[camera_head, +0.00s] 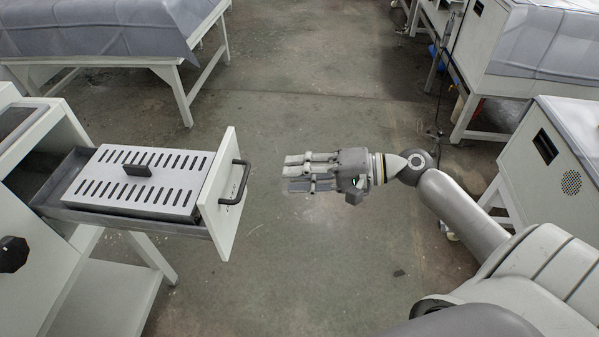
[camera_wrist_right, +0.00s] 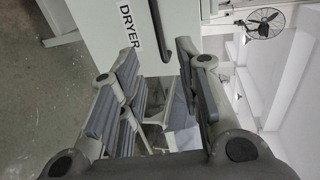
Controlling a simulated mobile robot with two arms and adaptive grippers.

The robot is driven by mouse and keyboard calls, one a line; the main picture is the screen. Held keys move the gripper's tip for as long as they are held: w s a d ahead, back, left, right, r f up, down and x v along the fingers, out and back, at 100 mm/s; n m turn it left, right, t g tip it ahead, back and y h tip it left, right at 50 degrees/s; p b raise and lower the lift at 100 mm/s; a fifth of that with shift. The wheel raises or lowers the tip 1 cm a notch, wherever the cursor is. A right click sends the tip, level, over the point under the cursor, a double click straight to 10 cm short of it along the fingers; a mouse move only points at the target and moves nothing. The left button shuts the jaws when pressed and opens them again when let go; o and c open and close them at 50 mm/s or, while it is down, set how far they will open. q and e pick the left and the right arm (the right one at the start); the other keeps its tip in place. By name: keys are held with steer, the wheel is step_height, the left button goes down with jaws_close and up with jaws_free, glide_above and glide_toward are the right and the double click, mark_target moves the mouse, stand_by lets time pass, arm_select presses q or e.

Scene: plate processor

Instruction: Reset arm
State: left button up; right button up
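My right arm (camera_head: 462,212) reaches in from the right in the head view. My right gripper (camera_head: 298,172) is over bare floor, with its fingers pointing left toward the open drawer, apart from it. In the right wrist view the fingers of my right gripper (camera_wrist_right: 158,95) are spread apart with nothing between them. My left gripper is not in view.
A pulled-out drawer (camera_head: 228,195) with a black handle (camera_head: 236,183) holds a slotted metal cover (camera_head: 172,190). The wrist view shows a "DRYER" label (camera_wrist_right: 131,25) on a white panel. White machines stand at right. The floor (camera_head: 300,270) between is clear.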

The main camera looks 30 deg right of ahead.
stand_by(0.4)
steer(key=w+d+f+m+h, duration=0.1)
steer(key=d+f+h, duration=0.25)
steer(key=f, duration=0.65)
steer(key=w+d+f+m+h, duration=0.15)
steer(key=d+f, duration=0.25)
steer(key=f, duration=0.5)
steer(key=s+d+f+n+g+h, duration=0.15)
steer(key=s+f, duration=0.25)
steer(key=f, duration=0.5)
steer(key=s+d+f+h, duration=0.2)
steer(key=s+f+h, duration=0.1)
steer(key=f, duration=0.6)
steer(key=s+a+f+n+g+h, duration=0.2)
steer(key=s+f+n+g, duration=0.1)
steer(key=s+f, duration=1.05)
steer(key=s+a+f+n+g, duration=0.1)
steer(key=s+a+f+n, duration=0.1)
steer(key=s, duration=0.4)
steer(key=s+a+f+n+g, duration=0.1)
steer(key=s+a+f+n, duration=0.2)
steer(key=s, duration=0.4)
steer(key=s+a+f+n+g+h, duration=0.1)
steer(key=s+a+f+n, duration=0.1)
steer(key=s+a+f, duration=0.2)
steer(key=s, duration=0.2)
steer(key=shift+s+f+n+g, duration=0.3)
steer(key=shift+f+n+g, duration=0.05)
steer(key=shift+f+n, duration=0.05)
